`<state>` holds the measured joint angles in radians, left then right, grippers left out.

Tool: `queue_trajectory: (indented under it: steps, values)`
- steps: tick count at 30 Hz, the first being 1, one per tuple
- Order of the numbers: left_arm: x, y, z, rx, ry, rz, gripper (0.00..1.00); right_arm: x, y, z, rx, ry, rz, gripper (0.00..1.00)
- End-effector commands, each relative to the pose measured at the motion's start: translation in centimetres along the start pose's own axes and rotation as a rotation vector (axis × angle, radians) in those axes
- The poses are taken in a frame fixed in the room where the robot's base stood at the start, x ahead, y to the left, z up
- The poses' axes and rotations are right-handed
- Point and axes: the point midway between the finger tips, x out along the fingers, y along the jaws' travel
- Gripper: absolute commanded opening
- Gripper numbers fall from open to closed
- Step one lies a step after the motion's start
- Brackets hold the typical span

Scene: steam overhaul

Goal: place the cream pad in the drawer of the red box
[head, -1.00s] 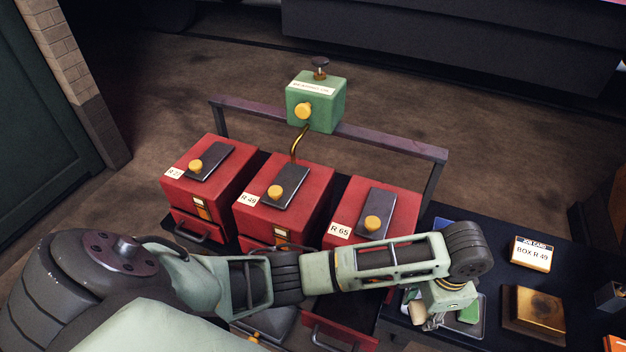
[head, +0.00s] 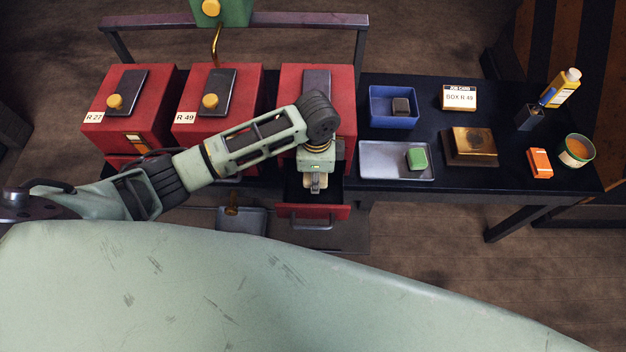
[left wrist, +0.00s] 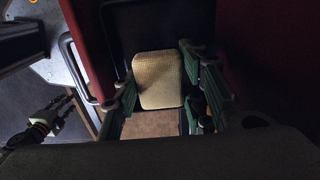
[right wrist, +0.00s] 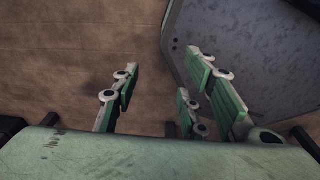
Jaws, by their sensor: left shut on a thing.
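The cream pad (left wrist: 158,80) is between the fingers of my left gripper (left wrist: 160,98), which is shut on it. In the head view my left gripper (head: 315,184) is over the pulled-out drawer (head: 318,212) of the rightmost red box (head: 290,88). The drawer's dark inside (left wrist: 150,25) shows beyond the pad in the left wrist view; I cannot tell how far the pad is above its floor. My arm hides that box's label, which reads R 65 in the earlier frame. My right gripper (right wrist: 165,95) is open and empty, above brown floor.
Red boxes R 27 (head: 150,100) and R 49 (head: 243,108) stand to the left. The job card (head: 459,97) reads BOX R 49. Right of the drawer are a grey tray (head: 378,170) with a green block (head: 417,158), a blue bin (head: 383,118) and a brass block (head: 472,146).

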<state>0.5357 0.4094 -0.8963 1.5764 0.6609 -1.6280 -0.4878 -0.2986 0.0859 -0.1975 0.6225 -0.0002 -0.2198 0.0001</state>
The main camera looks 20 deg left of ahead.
Motion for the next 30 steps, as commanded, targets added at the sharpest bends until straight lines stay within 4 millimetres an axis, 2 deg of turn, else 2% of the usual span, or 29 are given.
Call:
queue_trajectory:
  steps: [4, 12, 24, 25, 27, 30]
  values:
    - [0.8, 0.0, 0.6, -0.001, 0.001, 0.001, 0.09, -0.2, -0.9, 0.6, 0.0, -0.011, -0.01, 0.4]
    - [4.2, 0.0, 0.6, -0.001, 0.001, 0.0, 0.09, -0.4, -1.4, 0.4, 0.0, -0.008, -0.016, 0.4]
    - [4.8, -0.1, 0.5, 0.0, 0.001, -0.001, 0.09, -0.2, -0.6, 0.1, 0.0, -0.003, -0.007, 0.4]
    - [4.7, -0.1, 0.6, 0.0, 0.001, -0.001, 0.41, -0.3, -0.5, 0.1, 0.0, -0.003, -0.006, 0.4]
    - [4.7, 0.0, 0.6, 0.0, 0.001, -0.001, 0.46, -0.3, -0.4, 0.1, 0.0, -0.003, -0.005, 0.4]
    - [4.7, 0.0, 0.6, 0.0, 0.001, -0.001, 0.46, -0.3, -0.3, 0.1, 0.0, -0.003, -0.003, 0.4]
